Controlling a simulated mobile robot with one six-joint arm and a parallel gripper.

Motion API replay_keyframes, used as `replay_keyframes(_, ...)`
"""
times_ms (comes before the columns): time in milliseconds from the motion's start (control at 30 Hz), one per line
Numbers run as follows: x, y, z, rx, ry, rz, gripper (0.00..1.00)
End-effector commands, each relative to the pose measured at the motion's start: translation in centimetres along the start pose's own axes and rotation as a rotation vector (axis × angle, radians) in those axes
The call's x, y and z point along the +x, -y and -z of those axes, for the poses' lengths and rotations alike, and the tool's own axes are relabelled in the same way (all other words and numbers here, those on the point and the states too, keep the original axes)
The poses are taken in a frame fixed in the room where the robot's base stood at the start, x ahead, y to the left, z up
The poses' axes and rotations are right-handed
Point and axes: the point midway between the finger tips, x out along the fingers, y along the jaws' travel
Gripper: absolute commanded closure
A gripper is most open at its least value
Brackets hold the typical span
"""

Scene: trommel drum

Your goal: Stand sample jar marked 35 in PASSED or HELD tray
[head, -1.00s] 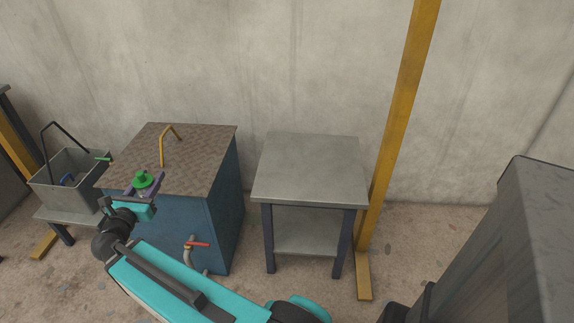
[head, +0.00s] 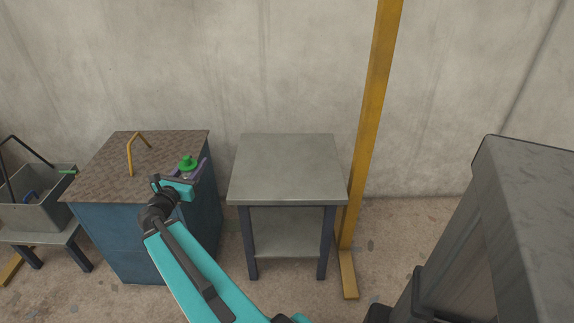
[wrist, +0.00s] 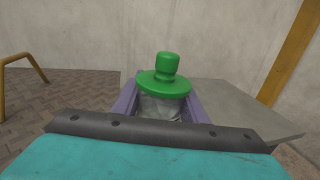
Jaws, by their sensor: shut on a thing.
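My gripper (head: 187,173) is shut on a sample jar with a green knobbed lid (head: 187,162), held upright above the right part of the blue cabinet's top. In the wrist view the jar's green lid (wrist: 166,80) stands up between the purple fingers, and a little of its greyish body (wrist: 160,106) shows below the lid. The rest of the jar is hidden by my gripper. No number can be read on it. No PASSED or HELD tray is in view.
A bare grey metal table (head: 285,165) with a lower shelf stands right of the blue cabinet (head: 120,240). A yellow bent handle (head: 130,155) rises from the cabinet top. A grey bin (head: 35,210) stands far left, and a yellow post (head: 368,130) stands right of the table.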

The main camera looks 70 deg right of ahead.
Motion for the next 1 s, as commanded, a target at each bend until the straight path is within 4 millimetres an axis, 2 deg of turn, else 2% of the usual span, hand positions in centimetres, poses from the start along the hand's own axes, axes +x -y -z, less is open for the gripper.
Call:
replay_keyframes(100,2.1,2.4,0.7,-0.001,0.001,0.034,0.87)
replay_keyframes(500,8.0,10.4,2.4,-0.002,0.0,0.136,0.87)
replay_keyframes(800,11.7,16.9,3.6,-0.005,-0.001,0.211,0.87)
replay_keyframes(1000,13.4,20.8,4.2,-0.006,-0.001,0.253,0.87)
